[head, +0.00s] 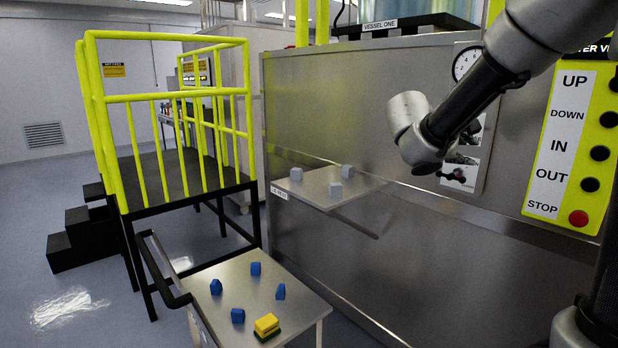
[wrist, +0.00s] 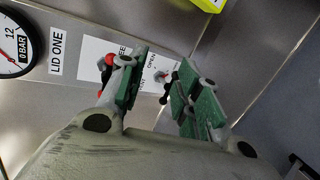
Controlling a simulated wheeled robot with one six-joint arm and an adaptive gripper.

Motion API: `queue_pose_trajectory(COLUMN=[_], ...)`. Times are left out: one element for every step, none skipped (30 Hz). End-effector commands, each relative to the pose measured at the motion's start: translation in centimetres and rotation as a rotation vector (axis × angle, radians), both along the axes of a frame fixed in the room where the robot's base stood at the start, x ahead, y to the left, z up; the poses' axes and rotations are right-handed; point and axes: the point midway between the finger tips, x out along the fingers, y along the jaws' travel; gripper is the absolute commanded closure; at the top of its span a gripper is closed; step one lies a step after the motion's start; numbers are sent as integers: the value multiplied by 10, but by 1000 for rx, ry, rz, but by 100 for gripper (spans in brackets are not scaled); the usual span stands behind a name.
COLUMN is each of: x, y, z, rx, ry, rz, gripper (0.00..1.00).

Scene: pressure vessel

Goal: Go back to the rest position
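My gripper (wrist: 166,82) shows in the wrist view with its two green-padded fingers apart and nothing between them. It faces the steel vessel wall, in front of a white sign with the word OPEN (wrist: 165,62) that it partly covers. In the head view my arm reaches in from the upper right and bends in front of the vessel wall (head: 370,110). I cannot make out the gripper's fingers there. A gauge (head: 466,62) is on the wall beside my arm; a gauge also shows in the wrist view (wrist: 14,45), next to a LID ONE label (wrist: 57,52).
A yellow button panel (head: 568,140) is at the right. A small shelf (head: 325,188) with grey blocks juts from the wall. A cart (head: 215,300) below holds several blue blocks and a yellow-green sponge (head: 267,326). A yellow-railed platform (head: 165,97) stands left; open floor lies beyond it.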

Motion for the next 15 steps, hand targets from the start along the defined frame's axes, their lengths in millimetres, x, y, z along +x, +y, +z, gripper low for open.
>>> queue_pose_trajectory(x=[-21,-37,-61,-80,-98,-123,-142,-160,-183,-199,-214,-232,-242,-251,-260], y=[-8,-14,-19,-22,-24,-23,-21,-17,-9,-2,7,20,29,37,46], z=[-16,-25,-36,-45,-53,-63,-70,-76,-84,-89,-93,-97,-98,-97,-96], rx=[62,110,186,248,315,411,485,563,672,756,841,952,1025,1091,1162], ry=[59,96,137,163,184,204,215,219,216,208,194,165,141,112,73], rz=[-49,-82,-130,-165,-196,-236,-264,-287,-315,-333,-347,-364,-371,-380,-389], gripper=[67,67,67,67,67,67,67,67,67,67,67,67,67,67,67])
